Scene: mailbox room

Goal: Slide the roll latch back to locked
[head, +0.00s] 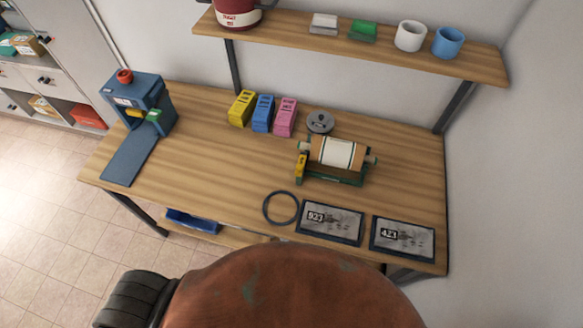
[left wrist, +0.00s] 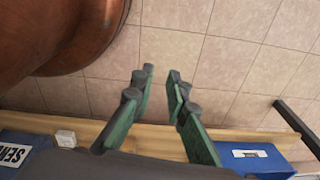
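The paper roll (head: 332,152) sits in a green-based holder (head: 338,178) on the right half of the wooden workbench. A small yellow part (head: 301,165), possibly the roll latch, is at the holder's left end. It is too small to tell whether it is locked. My left gripper (left wrist: 160,78) shows only in the left wrist view, where its two green fingers are apart with nothing between them. It is over the tiled floor near a wooden edge, away from the roll. My right gripper is not in view.
The workbench (head: 200,170) holds a blue machine (head: 140,100), yellow, blue and pink boxes (head: 263,113), a black ring (head: 281,208) and two framed plates (head: 330,222). A shelf (head: 300,42) hangs above. Blue bins (left wrist: 250,158) are near my left gripper.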

